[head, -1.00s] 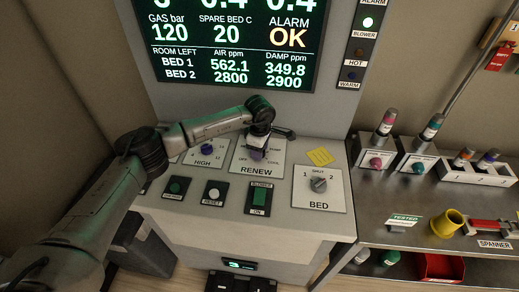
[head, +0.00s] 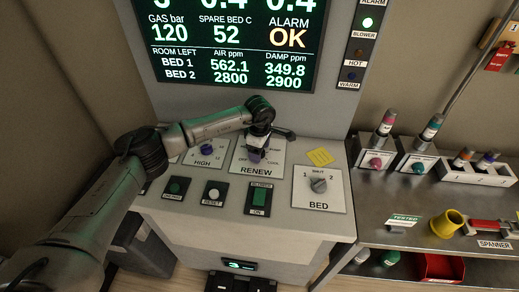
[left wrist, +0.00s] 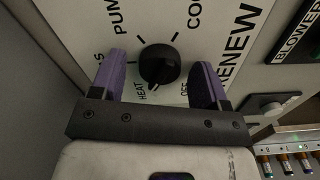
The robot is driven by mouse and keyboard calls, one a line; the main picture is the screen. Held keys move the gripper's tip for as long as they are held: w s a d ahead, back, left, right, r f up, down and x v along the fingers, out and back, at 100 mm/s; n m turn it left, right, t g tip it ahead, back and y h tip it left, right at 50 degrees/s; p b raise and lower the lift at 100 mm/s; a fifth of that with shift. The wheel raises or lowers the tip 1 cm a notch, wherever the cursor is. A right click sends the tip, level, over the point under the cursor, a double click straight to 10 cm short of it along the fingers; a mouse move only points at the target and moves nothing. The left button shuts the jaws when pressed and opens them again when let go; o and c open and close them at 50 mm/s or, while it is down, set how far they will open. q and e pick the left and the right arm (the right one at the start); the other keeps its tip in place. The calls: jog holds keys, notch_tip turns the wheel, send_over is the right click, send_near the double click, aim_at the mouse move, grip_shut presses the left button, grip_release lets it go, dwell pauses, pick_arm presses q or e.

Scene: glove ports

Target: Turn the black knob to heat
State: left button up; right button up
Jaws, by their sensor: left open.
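The black knob (left wrist: 159,65) shows in the left wrist view on the white RENEW plate, with PUMP, COOL, OFF and HEAT printed around it. A small pale mark on its edge appears to face the HEAT label (left wrist: 143,92). My left gripper (left wrist: 157,78) is open, with one purple finger on each side of the knob and a visible gap to both. In the head view my left gripper (head: 257,152) is over the RENEW plate (head: 250,168) and hides the knob. My right gripper is not in view.
The display (head: 232,45) reads SPARE BED C 52 and ALARM OK. A blue HIGH knob (head: 207,149), a grey BED knob (head: 319,185), a green BLOWER switch (head: 260,197) and a RESET button (head: 214,193) are nearby. A metal bench (head: 400,205) stands at right.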

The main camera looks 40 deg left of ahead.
pick_arm(q)
notch_tip(320, 180, up, 14)
jog(key=p, duration=0.1)
dwell(0.5)
jog(key=shift+f, duration=0.1)
dwell(0.4)
